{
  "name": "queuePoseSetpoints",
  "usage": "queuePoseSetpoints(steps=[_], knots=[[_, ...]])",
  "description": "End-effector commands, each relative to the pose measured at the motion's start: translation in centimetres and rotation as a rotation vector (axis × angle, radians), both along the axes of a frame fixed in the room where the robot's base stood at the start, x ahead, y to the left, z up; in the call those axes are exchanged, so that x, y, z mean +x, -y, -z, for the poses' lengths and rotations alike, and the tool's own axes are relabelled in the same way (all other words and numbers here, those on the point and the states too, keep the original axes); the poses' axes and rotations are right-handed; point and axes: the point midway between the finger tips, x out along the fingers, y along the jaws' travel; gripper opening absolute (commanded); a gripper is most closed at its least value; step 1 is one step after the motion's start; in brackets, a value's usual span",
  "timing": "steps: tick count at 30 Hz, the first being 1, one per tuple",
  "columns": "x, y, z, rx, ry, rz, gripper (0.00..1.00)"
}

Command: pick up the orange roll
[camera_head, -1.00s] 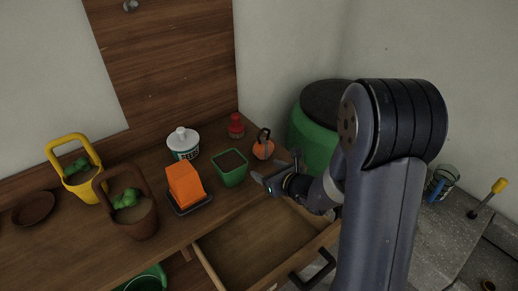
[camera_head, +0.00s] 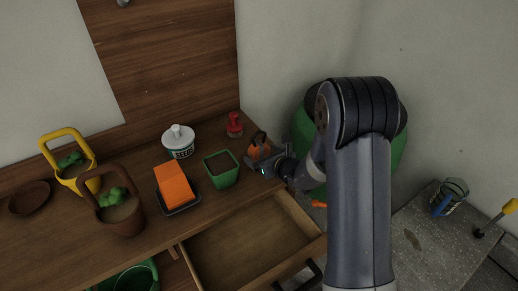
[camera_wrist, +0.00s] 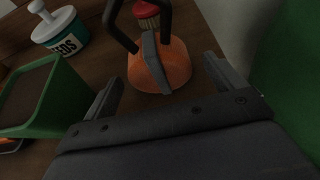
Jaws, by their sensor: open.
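The orange roll (camera_wrist: 174,62) lies on the wooden bench, rounded, with a grey strip across it and dark curved handle-like parts above. In the head view the roll (camera_head: 253,151) is partly hidden by my gripper (camera_head: 256,164). My gripper is open and empty. In the wrist view its two fingers (camera_wrist: 163,88) stand apart, one on each side of the roll's near part. I cannot tell whether they touch it.
A green square pot (camera_head: 222,179) stands just left of my gripper, a red-topped brush (camera_head: 235,130) behind. A white seeds jar (camera_head: 178,150) and an orange block (camera_head: 174,185) on a dark tray stand further left. An open drawer (camera_head: 238,245) juts out in front.

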Motion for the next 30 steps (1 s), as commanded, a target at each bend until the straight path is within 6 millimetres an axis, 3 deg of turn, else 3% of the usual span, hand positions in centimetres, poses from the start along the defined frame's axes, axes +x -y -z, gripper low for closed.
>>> queuePoseSetpoints(steps=[7,16,30], knots=[[2.1,-1.4,0.9,-0.001,0.001,0.000,0.90],[2.4,-1.6,1.2,-0.001,0.001,0.001,0.90],[2.4,-1.6,1.2,-0.001,0.001,0.001,0.52]])
